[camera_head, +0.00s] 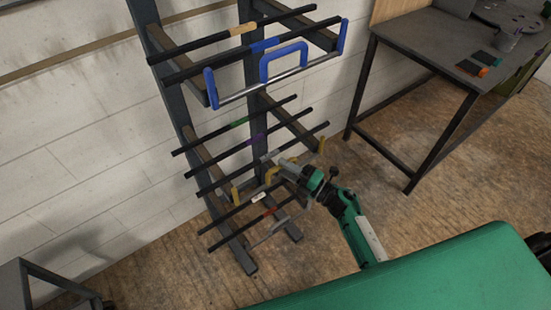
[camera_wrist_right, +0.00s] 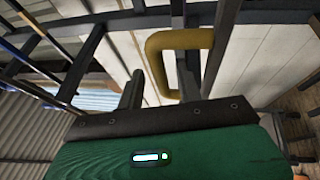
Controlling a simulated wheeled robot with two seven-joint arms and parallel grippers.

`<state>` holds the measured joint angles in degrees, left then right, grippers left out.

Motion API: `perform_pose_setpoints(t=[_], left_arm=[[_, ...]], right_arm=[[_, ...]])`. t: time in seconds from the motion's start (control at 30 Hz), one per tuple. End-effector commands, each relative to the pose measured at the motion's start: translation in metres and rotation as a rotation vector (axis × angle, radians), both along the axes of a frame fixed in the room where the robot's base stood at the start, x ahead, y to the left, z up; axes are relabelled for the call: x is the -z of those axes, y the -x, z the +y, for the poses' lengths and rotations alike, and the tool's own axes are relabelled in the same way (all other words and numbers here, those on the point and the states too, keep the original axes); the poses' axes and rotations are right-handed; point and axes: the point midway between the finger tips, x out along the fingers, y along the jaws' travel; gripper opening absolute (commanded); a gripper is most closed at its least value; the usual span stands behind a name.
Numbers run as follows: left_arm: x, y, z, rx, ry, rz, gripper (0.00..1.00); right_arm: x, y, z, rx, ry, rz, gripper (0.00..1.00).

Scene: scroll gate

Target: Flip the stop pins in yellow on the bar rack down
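The dark bar rack (camera_head: 188,118) stands upright against the wall in the head view. A yellow U-shaped handle (camera_wrist_right: 158,68) shows large in the right wrist view. My right gripper (camera_head: 284,163) reaches to this lower level. In the wrist view, its two fingers (camera_wrist_right: 158,88) stand apart, with one leg of the yellow handle showing in the gap. I cannot tell whether they touch it. My left gripper is out of view.
Blue stop pins with a blue handle (camera_head: 284,58) sit on the upper level, standing up. Several black bars with coloured bands, such as a green-banded bar (camera_head: 270,113), cross the rack around my gripper. A dark table (camera_head: 440,50) stands at the right. Floor between is clear.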

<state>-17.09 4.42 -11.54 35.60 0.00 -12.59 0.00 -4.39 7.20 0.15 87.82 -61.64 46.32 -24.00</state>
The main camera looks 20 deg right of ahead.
Motion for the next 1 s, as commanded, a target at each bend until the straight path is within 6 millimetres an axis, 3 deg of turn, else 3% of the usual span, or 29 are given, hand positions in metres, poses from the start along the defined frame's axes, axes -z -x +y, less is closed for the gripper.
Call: perform_pose_setpoints(t=[0.2,0.6,0.8,1.0], left_arm=[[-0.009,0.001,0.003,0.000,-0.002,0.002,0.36],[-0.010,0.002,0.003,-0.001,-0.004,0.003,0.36],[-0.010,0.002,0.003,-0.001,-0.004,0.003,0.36],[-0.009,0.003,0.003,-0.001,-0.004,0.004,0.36]], right_arm=[[-0.007,-0.021,0.019,0.001,-0.002,0.000,0.36],[-0.006,-0.026,0.025,0.000,-0.001,0.001,0.36],[-0.006,-0.026,0.025,0.000,-0.001,0.001,0.00],[-0.006,-0.026,0.024,0.000,-0.001,0.001,0.00]])
